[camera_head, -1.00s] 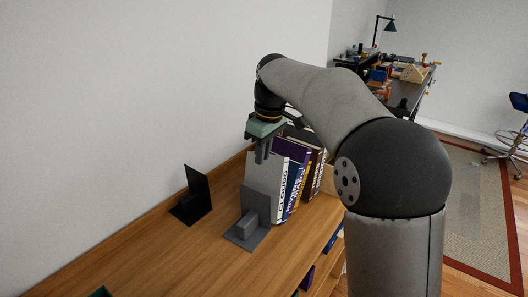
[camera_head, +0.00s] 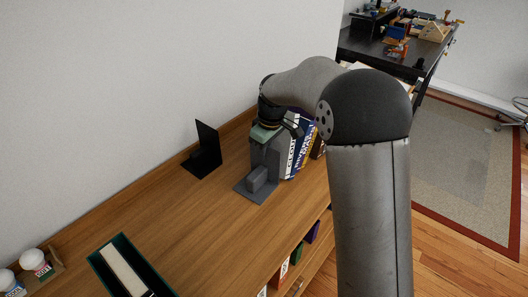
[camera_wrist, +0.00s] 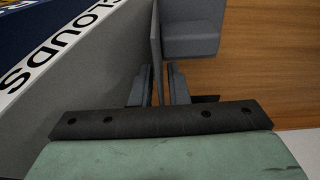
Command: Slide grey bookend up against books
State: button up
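My gripper (camera_head: 266,160) points down over the bookend's upright plate. In the wrist view my two fingers (camera_wrist: 160,85) stand either side of the thin plate (camera_wrist: 156,35), with a narrow gap visible on the right. The plate is close to the book's cover; whether they touch is unclear.
A black bookend (camera_head: 206,150) stands near the wall, left of the grey one. A dark green box (camera_head: 122,262) and small white-lidded jars (camera_head: 36,262) are at the near left. The wooden top (camera_head: 190,215) between is clear.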

jog(key=shift+a+f, duration=0.1)
jog(key=shift+f, duration=0.75)
jog(key=shift+c, duration=0.3)
grip_shut()
jog(key=shift+w+r, duration=0.1)
jog(key=shift+w, duration=0.15)
dwell(0.5)
